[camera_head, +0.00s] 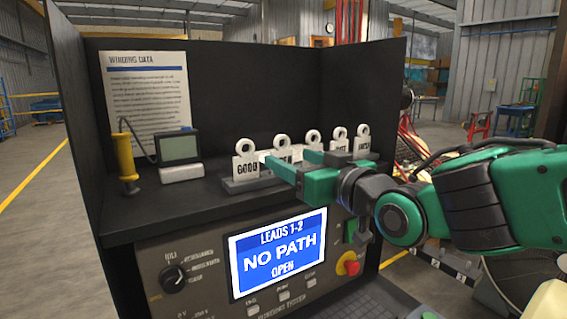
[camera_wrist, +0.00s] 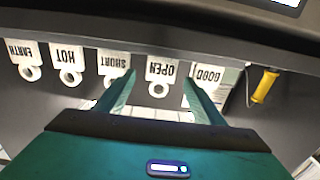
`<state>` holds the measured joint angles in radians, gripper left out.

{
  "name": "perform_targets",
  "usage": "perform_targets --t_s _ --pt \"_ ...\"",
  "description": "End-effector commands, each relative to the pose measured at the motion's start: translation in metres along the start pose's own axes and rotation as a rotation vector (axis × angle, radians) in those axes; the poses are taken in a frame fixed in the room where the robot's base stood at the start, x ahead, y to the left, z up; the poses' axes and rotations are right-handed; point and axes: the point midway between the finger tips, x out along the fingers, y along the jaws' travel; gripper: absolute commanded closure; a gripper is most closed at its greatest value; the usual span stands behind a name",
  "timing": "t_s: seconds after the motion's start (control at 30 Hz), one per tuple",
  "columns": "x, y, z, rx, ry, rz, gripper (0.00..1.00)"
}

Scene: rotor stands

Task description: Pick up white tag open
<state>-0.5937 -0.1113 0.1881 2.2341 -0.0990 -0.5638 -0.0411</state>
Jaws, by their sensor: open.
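The white OPEN tag (camera_wrist: 160,71) stands in a row of white tags with ring tops, between the SHORT tag (camera_wrist: 114,63) and the GOOD tag (camera_wrist: 208,73). The wrist view shows the lettering upside down. My gripper (camera_wrist: 158,82) is open, one finger to each side of the OPEN tag, with nothing clamped. In the head view my gripper (camera_head: 283,160) is at the row from the right, and its fingers partly hide the OPEN tag (camera_head: 281,146). The GOOD tag (camera_head: 246,168) shows clearly at the left end. Contact with the tag cannot be told.
The HOT tag (camera_wrist: 67,55) and EARTH tag (camera_wrist: 24,51) stand farther along the row. A yellow-handled probe (camera_head: 125,157) and a small meter (camera_head: 179,146) are left on the shelf. Below, the tester screen (camera_head: 278,251) reads "LEADS 1-2 NO PATH OPEN". Dark panels enclose the shelf.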

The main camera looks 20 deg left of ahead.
Motion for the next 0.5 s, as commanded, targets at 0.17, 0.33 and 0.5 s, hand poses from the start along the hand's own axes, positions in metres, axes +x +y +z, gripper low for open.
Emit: perform_targets --t_s 0.17,0.33,0.5 --pt "0.020 -0.001 0.007 0.001 -0.003 -0.001 0.38" --pt "0.041 0.000 0.009 0.001 -0.002 0.000 0.38" --pt "0.050 0.000 0.008 0.000 -0.002 0.000 0.38"
